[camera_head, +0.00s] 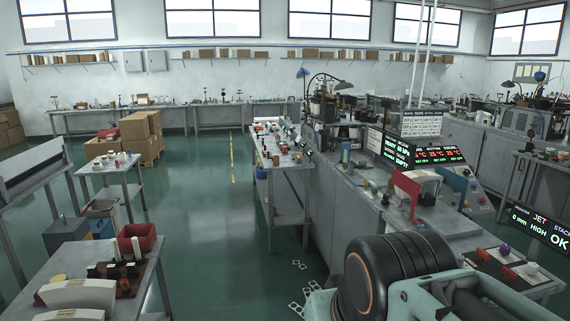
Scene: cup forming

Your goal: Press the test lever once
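I cannot tell for sure which part is the test lever. Candidates are a purple ball knob (505,249) and a white knob (531,268) on dark plates at the lower right, and a blue ball knob (467,171) on the grey control panel. My own arm, with a large black round joint and pale green links, fills the bottom right and hides part of the bench. My gripper and its fingertips are not in view.
A side table (69,284) with a red bin stands at the lower left. The green floor (207,225) between is largely clear.

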